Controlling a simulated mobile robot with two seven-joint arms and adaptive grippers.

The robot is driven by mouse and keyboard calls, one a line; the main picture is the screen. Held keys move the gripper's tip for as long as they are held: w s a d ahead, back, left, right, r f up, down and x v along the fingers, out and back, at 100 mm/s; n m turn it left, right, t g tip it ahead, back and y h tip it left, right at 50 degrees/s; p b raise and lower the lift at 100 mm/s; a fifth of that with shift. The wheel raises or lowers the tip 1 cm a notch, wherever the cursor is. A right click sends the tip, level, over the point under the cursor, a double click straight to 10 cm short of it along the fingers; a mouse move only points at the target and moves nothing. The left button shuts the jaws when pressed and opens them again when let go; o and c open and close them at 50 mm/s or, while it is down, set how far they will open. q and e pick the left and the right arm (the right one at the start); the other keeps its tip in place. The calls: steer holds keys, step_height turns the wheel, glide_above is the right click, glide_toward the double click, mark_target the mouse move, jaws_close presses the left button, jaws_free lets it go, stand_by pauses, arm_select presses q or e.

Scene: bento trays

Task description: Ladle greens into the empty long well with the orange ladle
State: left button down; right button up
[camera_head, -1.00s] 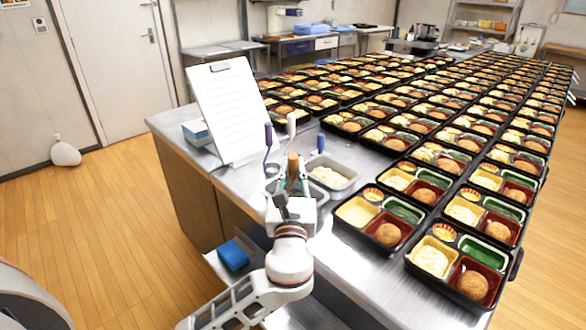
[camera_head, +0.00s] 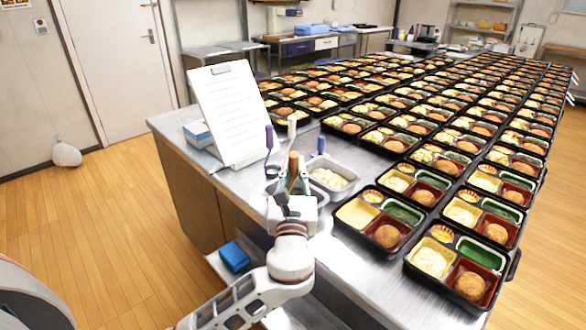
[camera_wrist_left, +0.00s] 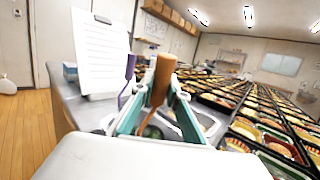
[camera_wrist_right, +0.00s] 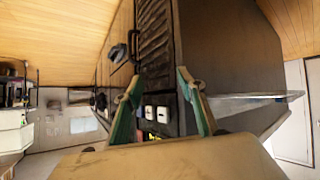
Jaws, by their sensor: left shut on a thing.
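My left gripper (camera_head: 292,188) is shut on the orange ladle (camera_head: 293,166), whose handle stands upright between the fingers. The ladle's handle also shows in the left wrist view (camera_wrist_left: 160,80); its bowl is hidden behind the gripper. The container behind the gripper is mostly covered, so I cannot tell what it holds. In the nearest bento tray (camera_head: 408,262), the long green well (camera_head: 480,252) looks bare. The tray behind it has a darker long well (camera_head: 403,212) that seems to hold greens. My right gripper (camera_wrist_right: 163,110) is open and empty in the right wrist view, outside the head view.
A metal pan (camera_head: 345,187) of pale food stands right of the gripper. Purple (camera_head: 269,138), white (camera_head: 292,126) and blue (camera_head: 321,144) handles rise close around it. A clipboard (camera_head: 229,115) stands at the left. Rows of filled bento trays cover the counter's right side.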

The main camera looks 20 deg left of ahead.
mark_target(294, 161)
arm_select(q)
steer(key=shift+r+p, duration=0.4)
steer(key=shift+r, duration=0.5)
steer(key=shift+r+p, duration=0.85)
steer(key=shift+p, duration=0.05)
step_height(294, 161, up, 5)
steer(key=p, duration=0.5)
steer(key=shift+f, duration=0.25)
